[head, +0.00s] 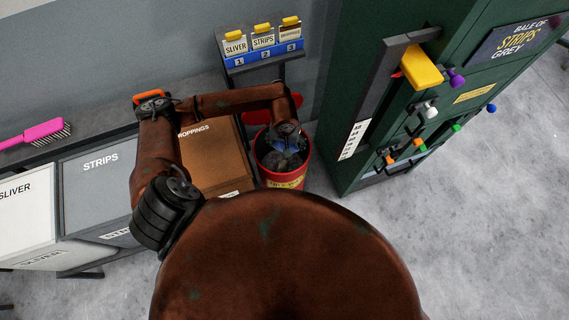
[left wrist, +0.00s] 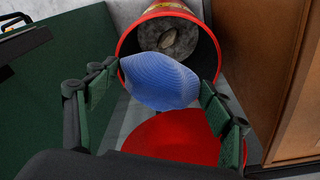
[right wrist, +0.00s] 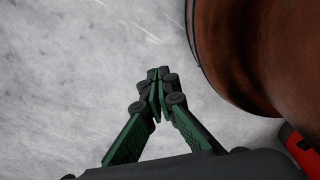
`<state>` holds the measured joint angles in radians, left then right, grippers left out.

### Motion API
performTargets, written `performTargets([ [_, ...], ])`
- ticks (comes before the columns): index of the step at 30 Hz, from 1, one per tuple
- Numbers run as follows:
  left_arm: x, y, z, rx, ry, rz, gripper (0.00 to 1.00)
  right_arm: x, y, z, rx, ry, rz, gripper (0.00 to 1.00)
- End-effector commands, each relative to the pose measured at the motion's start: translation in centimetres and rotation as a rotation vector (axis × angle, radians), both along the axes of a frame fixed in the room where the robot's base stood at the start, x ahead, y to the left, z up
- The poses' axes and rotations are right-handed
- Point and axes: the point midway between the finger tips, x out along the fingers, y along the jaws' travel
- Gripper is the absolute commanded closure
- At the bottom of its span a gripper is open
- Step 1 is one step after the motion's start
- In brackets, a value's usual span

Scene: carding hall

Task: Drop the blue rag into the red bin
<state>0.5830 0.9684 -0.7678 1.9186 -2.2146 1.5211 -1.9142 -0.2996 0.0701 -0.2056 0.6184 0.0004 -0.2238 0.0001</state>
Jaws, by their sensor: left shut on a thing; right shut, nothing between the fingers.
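A blue rag (left wrist: 160,84) is pinched between the fingers of my left gripper (left wrist: 158,88). In the left wrist view it hangs in front of the mouth of the red bin (left wrist: 207,50). In the head view the left gripper (head: 287,135) is over the red bin (head: 283,181), with a bit of the blue rag (head: 278,146) showing below it. The bin is open, with grey matter inside and a red lid (left wrist: 172,140) beside it. My right gripper (right wrist: 159,82) is shut and empty over the grey floor in the right wrist view.
A brown box marked "...OPPINGS" (head: 215,160) stands left of the bin, then bins marked STRIPS (head: 100,185) and SLIVER (head: 25,220). A green machine (head: 345,60) with coloured knobs stands to the right. A pink brush (head: 40,133) lies on the ledge.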

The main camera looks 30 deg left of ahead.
Motion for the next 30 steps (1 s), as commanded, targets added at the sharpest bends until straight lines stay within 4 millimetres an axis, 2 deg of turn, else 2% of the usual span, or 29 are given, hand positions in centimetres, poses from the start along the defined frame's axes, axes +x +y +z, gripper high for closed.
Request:
performTargets([
  [1, 1.3, 1.2, -3.5, -0.002, 0.008, 0.088, 0.49, -1.5, -0.4, -2.5, -0.005, 0.021, -0.002, 1.00],
  [3, 2.9, 2.8, -5.9, -0.002, 0.009, 0.203, 0.49, -2.7, -0.9, -4.1, -0.010, 0.037, -0.004, 1.00],
  [6, 4.5, 4.7, -8.8, -0.005, 0.015, 0.341, 0.49, -3.5, -1.4, -5.8, -0.015, 0.049, -0.006, 1.00],
  [9, 5.6, 6.2, -10.7, -0.004, 0.018, 0.440, 0.49, -3.4, -1.6, -6.9, -0.017, 0.049, -0.005, 1.00],
  [13, 6.3, 7.1, -11.9, -0.004, 0.022, 0.506, 0.49, -2.2, -1.6, -7.5, -0.016, 0.033, -0.002, 1.00],
  [18, 6.4, 7.2, -13.1, -0.006, 0.022, 0.520, 0.49, -1.3, -1.5, -8.0, -0.015, 0.022, 0.000, 1.00],
  [30, 6.4, 7.2, -17.3, -0.005, 0.021, 0.517, 0.49, -3.3, -0.6, -10.0, -0.006, 0.052, -0.003, 1.00],
])
